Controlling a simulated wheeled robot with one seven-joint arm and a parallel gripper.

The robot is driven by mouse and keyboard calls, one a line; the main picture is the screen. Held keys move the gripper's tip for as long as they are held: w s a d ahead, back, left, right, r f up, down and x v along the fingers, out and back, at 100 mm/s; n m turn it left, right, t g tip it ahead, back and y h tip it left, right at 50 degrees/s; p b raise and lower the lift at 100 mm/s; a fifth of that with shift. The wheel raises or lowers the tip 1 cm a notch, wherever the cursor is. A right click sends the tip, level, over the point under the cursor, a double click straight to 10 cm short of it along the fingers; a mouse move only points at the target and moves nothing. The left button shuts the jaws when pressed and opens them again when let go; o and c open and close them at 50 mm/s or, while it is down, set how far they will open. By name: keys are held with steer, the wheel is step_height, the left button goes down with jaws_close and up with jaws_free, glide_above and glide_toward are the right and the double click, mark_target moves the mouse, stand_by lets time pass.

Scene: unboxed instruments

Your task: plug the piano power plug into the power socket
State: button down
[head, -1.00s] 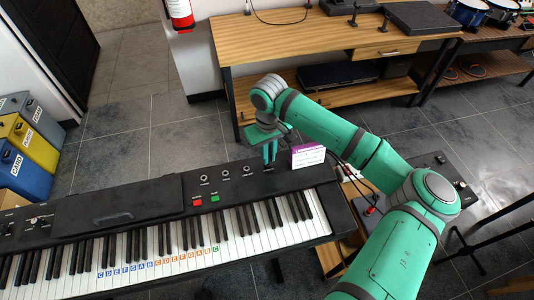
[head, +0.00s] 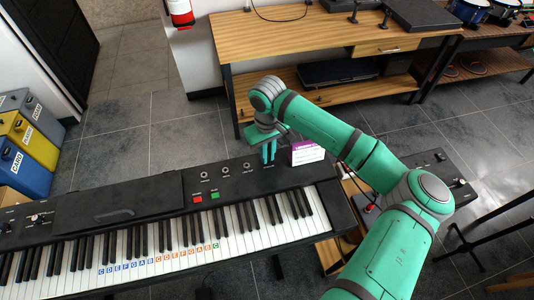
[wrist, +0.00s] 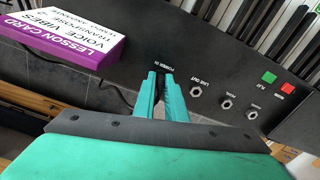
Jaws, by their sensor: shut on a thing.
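The piano (head: 120,205) is a long black keyboard with a dark control panel. My gripper (head: 268,158) is over the panel's back right part, fingers pointing down at it. In the wrist view my gripper (wrist: 160,78) has its fingers close together on a small dark piece, the piano power plug (wrist: 160,84), which is mostly hidden between them. The fingertips are right at the printed "POWER IN" label (wrist: 161,64). The power socket itself is hidden by the fingers, so I cannot tell whether the plug is in it.
A white and purple lesson card box (wrist: 75,32) lies on the panel left of the fingers; it also shows in the head view (head: 307,152). Round jacks (wrist: 196,91) are on the other side. A wooden desk (head: 300,38) stands behind the piano.

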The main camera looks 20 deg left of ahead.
steer(key=c, duration=1.7)
jaws_free()
step_height(320, 180, up, 11)
steer(key=shift+f, duration=0.1)
